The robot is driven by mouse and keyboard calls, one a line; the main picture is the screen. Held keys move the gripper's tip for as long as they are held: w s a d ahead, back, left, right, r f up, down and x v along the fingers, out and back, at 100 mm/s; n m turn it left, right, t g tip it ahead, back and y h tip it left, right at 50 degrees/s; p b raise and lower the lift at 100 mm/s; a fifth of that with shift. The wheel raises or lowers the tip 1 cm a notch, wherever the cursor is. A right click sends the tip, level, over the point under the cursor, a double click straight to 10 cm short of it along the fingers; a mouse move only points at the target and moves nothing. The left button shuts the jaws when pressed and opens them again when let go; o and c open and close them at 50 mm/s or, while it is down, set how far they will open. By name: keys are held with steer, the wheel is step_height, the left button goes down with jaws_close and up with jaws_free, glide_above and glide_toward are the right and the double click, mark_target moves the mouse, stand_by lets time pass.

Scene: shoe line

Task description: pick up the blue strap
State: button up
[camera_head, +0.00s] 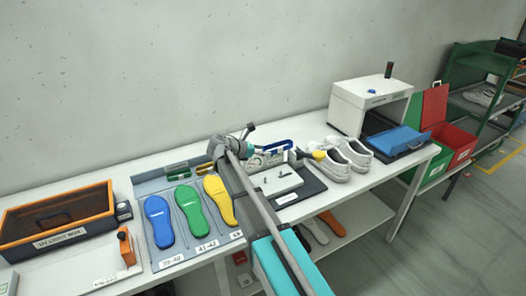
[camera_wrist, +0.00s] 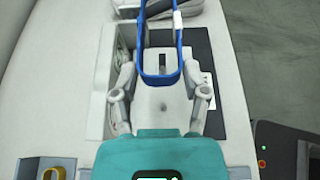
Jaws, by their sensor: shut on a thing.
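The blue strap (camera_wrist: 159,77) is a narrow U-shaped loop. In the wrist view it lies between the two fingers of my gripper (camera_wrist: 160,66), its closed end toward the palm. My gripper is shut on it. In the head view the strap (camera_head: 283,142) shows at the end of my gripper (camera_head: 268,153), above the back of the dark mat with the pale plate. My own arm hides part of the bench there. How high the strap is above the bench is hard to tell.
White shoes (camera_head: 342,158) stand just right of the strap. A blue, a green and a yellow sole (camera_head: 220,199) lie on the grey board to the left. A white open-fronted box (camera_head: 370,104) stands farther right. An orange-framed light box (camera_head: 58,221) is at far left.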

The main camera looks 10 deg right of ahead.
steer(key=shift+r+p, duration=1.1)
steer(key=shift+r, duration=0.35)
steer(key=shift+d, duration=0.1)
